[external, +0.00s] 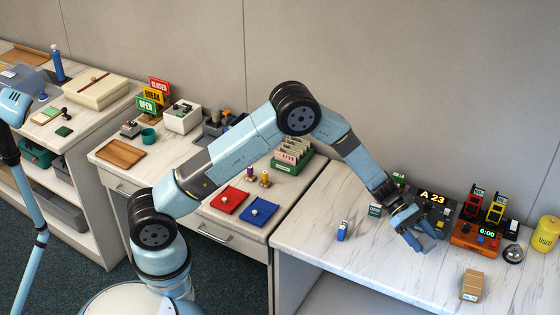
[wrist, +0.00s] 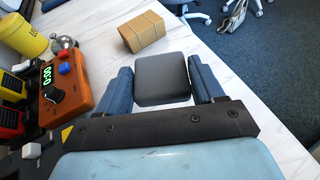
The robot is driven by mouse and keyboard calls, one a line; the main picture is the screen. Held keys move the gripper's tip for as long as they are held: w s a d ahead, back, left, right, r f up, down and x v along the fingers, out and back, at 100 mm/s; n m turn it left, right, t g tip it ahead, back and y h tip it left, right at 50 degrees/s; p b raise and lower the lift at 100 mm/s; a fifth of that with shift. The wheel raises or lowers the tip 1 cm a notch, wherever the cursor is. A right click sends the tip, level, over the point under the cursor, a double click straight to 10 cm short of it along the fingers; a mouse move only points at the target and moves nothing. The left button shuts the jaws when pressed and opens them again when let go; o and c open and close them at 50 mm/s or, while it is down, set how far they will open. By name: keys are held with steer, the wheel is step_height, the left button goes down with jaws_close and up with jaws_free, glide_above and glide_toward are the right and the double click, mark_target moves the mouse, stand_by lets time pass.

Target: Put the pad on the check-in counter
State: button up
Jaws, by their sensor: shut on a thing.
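My gripper (external: 416,244) is over the right-hand marble-topped counter (external: 330,250), pointing down. In the wrist view its two blue fingers (wrist: 163,84) are shut on a dark grey, square-faced pad (wrist: 162,78), one finger on each side. The pad is hardly visible in the external view, hidden by the fingers. White counter top shows around the pad in the wrist view; I cannot tell if the pad touches it. No label shows which surface is the check-in counter.
A brown box (external: 472,285), an orange timer (external: 475,238), a bell (external: 513,254) and a yellow cup (external: 546,233) stand to the right. A small blue item (external: 343,231) is to the left. The counter's front is mostly clear.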

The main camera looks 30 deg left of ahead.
glide_above(426, 258)
step_height(426, 258, down, 5)
steer(key=shift+w+f, duration=0.1)
steer(key=shift+f, duration=1.45)
steer(key=shift+f, duration=0.1)
steer(key=o, duration=1)
